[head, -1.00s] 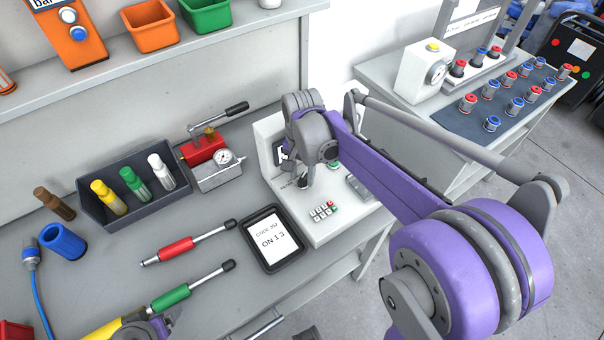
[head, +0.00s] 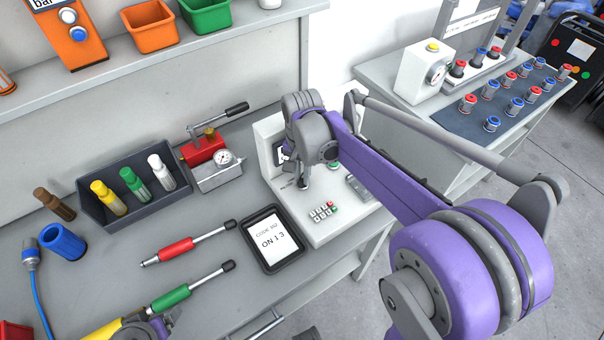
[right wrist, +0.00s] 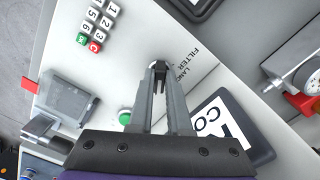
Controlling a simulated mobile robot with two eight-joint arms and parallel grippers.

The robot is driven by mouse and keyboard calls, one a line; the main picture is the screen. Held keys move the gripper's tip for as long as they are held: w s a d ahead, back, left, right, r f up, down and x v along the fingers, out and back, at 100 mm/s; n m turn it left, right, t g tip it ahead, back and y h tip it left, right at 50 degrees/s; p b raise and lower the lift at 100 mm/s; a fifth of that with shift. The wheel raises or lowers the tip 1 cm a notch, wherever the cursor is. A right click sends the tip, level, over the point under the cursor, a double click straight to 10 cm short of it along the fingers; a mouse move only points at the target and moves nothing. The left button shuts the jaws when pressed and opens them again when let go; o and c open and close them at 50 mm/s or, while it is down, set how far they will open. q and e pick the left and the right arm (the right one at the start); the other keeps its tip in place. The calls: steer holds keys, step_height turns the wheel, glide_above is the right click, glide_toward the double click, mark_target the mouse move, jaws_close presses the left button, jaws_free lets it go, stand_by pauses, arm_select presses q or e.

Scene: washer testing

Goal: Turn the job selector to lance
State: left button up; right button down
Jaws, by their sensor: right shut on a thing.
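The job selector is a small dark knob (head: 303,184) on the top of the white control box (head: 322,233). My right gripper (head: 305,176) reaches down onto it from above. In the right wrist view my right gripper (right wrist: 158,68) has its fingers closed around the knob, which they mostly hide, so its pointing direction is unclear. Printed words, LANCE (right wrist: 182,72) and FILTER, lie just right of the fingertips there. Part of my left arm (head: 156,328) shows at the bottom edge of the head view; its finger opening cannot be made out.
Red (head: 176,248) and green (head: 169,297) handled lances lie left, with a nozzle tray (head: 137,212) behind.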

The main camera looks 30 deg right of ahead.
arm_select(q)
steer(key=shift+f, duration=0.1)
arm_select(e)
steer(key=n, duration=0.4)
steer(key=shift+s, duration=0.1)
steer(key=n, duration=0.4)
steer(key=shift+d, duration=0.15)
steer(key=n, duration=0.3)
steer(key=shift+n, duration=0.3)
steer(key=shift+d+n, duration=0.15)
steer(key=shift+n, duration=1.65)
steer(key=c, duration=0.9)
jaws_free()
steer(key=shift+o, duration=0.2)
arm_select(q)
steer(key=shift+w+r+p, duration=0.1)
steer(key=shift+r+p, duration=0.2)
steer(key=shift+r, duration=0.15)
arm_select(e)
step_height(320, 180, up, 11)
